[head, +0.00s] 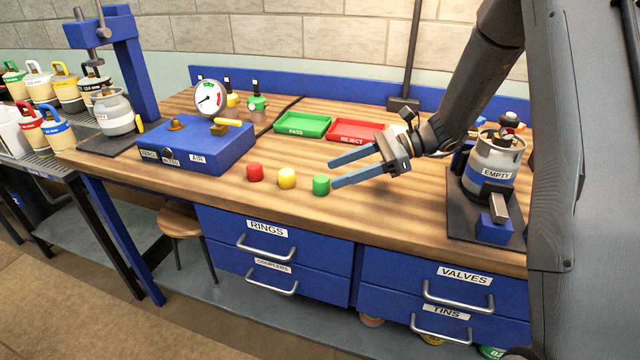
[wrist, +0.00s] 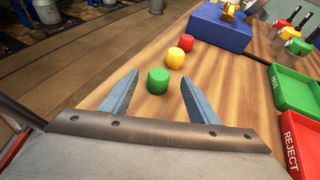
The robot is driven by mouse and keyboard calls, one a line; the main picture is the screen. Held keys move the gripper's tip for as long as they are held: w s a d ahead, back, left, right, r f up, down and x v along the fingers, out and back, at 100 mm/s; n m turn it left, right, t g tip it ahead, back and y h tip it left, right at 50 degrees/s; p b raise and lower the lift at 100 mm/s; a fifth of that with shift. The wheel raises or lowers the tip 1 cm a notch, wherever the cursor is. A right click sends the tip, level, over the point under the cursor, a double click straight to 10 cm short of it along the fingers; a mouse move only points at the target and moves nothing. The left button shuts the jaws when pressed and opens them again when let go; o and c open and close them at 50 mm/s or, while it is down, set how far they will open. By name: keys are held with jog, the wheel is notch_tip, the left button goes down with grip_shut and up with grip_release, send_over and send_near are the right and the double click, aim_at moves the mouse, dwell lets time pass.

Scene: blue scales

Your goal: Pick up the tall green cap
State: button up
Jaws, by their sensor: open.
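The green cap (head: 321,185) stands upright on the wooden bench near its front edge, at the right end of a row of three caps. A yellow cap (head: 287,178) and a red cap (head: 255,172) stand to its left. My gripper (head: 331,174) is open and empty, with its blue fingers pointing left toward the green cap. In the wrist view the green cap (wrist: 158,80) shows between and slightly beyond the fingertips of my gripper (wrist: 158,83). I cannot tell whether a finger touches it.
Behind the caps lie a green PASS tray (head: 303,124) and a red REJECT tray (head: 355,131). A blue box with a gauge (head: 200,146) stands to the left. A grey EMPTY cylinder (head: 495,165) stands on a scale at right. Bare wood lies around the caps.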

aim_at(322, 178)
jog(key=b+x, duration=0.2)
jog(key=x, duration=0.3)
jog(key=shift+a+f, duration=0.2)
jog(key=shift+a, duration=0.1)
jog(key=shift+s, duration=0.1)
jog(key=c, duration=1.1)
